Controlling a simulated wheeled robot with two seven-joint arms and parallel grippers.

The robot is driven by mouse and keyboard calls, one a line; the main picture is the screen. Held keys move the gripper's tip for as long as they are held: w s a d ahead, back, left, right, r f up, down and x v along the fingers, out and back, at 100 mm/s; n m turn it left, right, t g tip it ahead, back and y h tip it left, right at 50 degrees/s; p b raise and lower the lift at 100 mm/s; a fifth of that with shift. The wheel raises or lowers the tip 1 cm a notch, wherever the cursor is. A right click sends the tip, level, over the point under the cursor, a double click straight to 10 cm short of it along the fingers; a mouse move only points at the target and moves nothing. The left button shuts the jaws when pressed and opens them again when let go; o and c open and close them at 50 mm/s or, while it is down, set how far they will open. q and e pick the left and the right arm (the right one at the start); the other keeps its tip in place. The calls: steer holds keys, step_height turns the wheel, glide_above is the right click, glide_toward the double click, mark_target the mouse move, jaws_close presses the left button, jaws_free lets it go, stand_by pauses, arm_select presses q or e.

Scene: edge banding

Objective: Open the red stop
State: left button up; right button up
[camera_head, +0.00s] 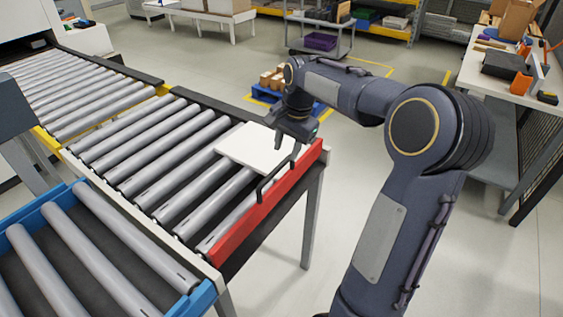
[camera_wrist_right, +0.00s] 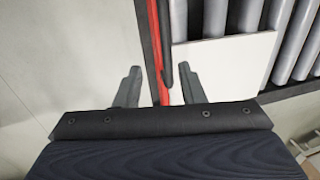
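The red stop (camera_head: 262,212) is a long red bar along the end of the roller conveyor, standing raised at its edge. A black handle (camera_head: 262,186) is fixed to it. My right gripper (camera_head: 288,150) is over the far part of the stop, near the handle's far end. In the right wrist view my right gripper (camera_wrist_right: 160,88) is open, with its fingers apart on either side of the red stop (camera_wrist_right: 154,40) and the dark handle (camera_wrist_right: 167,50). Neither finger visibly grips anything. My left gripper is not in view.
A white panel (camera_head: 257,144) lies on the rollers right beside the stop and the right gripper; it also shows in the wrist view (camera_wrist_right: 228,62). A blue-framed roller table (camera_head: 22,213) stands at the lower left. A cluttered workbench (camera_head: 500,72) is at the right. Open floor lies beyond the stop.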

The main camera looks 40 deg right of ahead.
mark_target(278, 167)
steer(key=f, duration=0.2)
steer(key=w+f, duration=0.1)
steer(key=f, duration=0.1)
steer(key=w+a+f, duration=0.1)
steer(key=f, duration=0.1)
steer(key=shift+w+f, duration=0.1)
steer(key=shift+f, duration=0.15)
jaws_close()
